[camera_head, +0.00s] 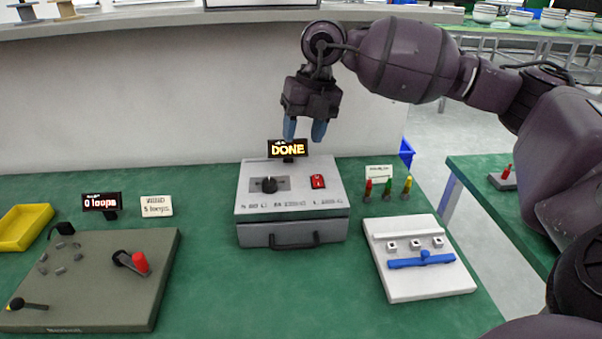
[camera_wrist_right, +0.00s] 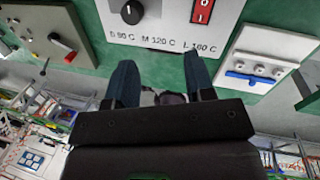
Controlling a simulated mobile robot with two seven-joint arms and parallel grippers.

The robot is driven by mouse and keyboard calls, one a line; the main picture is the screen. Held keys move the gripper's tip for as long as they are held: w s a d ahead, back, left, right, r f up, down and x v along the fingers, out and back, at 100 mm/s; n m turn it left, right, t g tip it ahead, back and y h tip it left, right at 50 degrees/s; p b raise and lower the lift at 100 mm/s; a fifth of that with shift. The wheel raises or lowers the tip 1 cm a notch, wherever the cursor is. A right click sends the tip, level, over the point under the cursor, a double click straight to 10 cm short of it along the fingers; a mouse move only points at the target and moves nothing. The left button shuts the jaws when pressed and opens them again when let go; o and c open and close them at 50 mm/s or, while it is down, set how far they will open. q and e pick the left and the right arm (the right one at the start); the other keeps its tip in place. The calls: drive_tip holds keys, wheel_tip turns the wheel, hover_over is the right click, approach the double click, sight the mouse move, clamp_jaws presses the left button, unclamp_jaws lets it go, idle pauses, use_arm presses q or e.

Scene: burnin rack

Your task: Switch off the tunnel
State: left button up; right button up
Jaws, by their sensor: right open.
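The tunnel is a grey box (camera_head: 255,205) on the green bench, with a black dial (camera_head: 269,185) and a red rocker switch (camera_head: 318,181) on its top panel. A small display (camera_head: 288,148) behind it reads DONE. My right gripper (camera_head: 304,130) is open and empty, above the box's back edge and apart from it. In the right wrist view, the blue fingers (camera_wrist_right: 160,85) stand apart, with the dial (camera_wrist_right: 132,12) and red switch (camera_wrist_right: 202,10) beyond them. The switch carries white marks; its position I cannot tell. My left gripper is not in view.
A grey-brown board (camera_head: 95,300) with a red-handled lever stands left, near a yellow tray (camera_head: 22,228) and a "0 loops" display (camera_head: 101,202). A white fixture (camera_head: 400,280) with a blue bar stands right, below several coloured pegs (camera_head: 387,187). Bare green bench (camera_head: 200,215) lies between.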

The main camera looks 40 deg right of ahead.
sight(318, 184)
drive_tip(key=d+f, duration=0.1)
drive_tip(key=f, duration=0.2)
drive_tip(key=s+d+f+m+h+b, duration=0.1)
drive_tip(key=f, duration=0.2)
drive_tip(key=d+f+m+g+h+b, duration=0.1)
drive_tip(key=f, duration=0.3)
drive_tip(key=shift+s, duration=0.35)
drive_tip(key=shift+a+f, duration=0.1)
drive_tip(key=shift+f, duration=0.5)
